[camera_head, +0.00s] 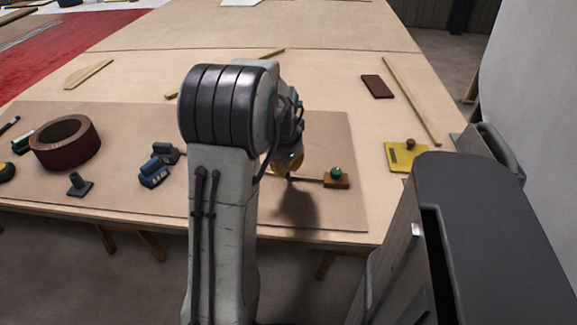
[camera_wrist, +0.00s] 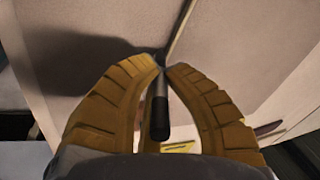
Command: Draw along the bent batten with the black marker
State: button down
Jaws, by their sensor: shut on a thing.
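My gripper (camera_head: 289,166) has yellow ribbed fingers and is low over the brown sheet (camera_head: 325,135) on the table. In the wrist view my gripper (camera_wrist: 162,63) is shut on the black marker (camera_wrist: 160,112), which sits between the fingers. The marker's tip is hidden at the fingertips. A thin batten (camera_wrist: 181,30) runs away from the fingertips in the wrist view. In the head view part of the batten (camera_head: 311,179) shows between my gripper and a wooden block with a green knob (camera_head: 336,181). My arm hides the rest, and I cannot see a drawn line.
Blue weights (camera_head: 154,173), a small dark weight (camera_head: 80,186) and a brown ring (camera_head: 64,146) stand left on the sheet. A yellow plate with a knob (camera_head: 405,157), a dark red block (camera_head: 377,87) and a long wooden strip (camera_head: 411,101) lie right. The far table is mostly clear.

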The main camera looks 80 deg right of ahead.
jog(key=shift+w, duration=0.15)
jog(key=shift+w, duration=0.35)
jog(key=shift+w, duration=0.35)
jog(key=shift+w+d, duration=0.1)
jog(key=shift+w, duration=0.3)
jog(key=shift+w, duration=0.2)
jog(key=shift+w, duration=0.35)
jog(key=shift+w, duration=0.4)
jog(key=shift+w, duration=0.3)
jog(key=shift+w, duration=0.3)
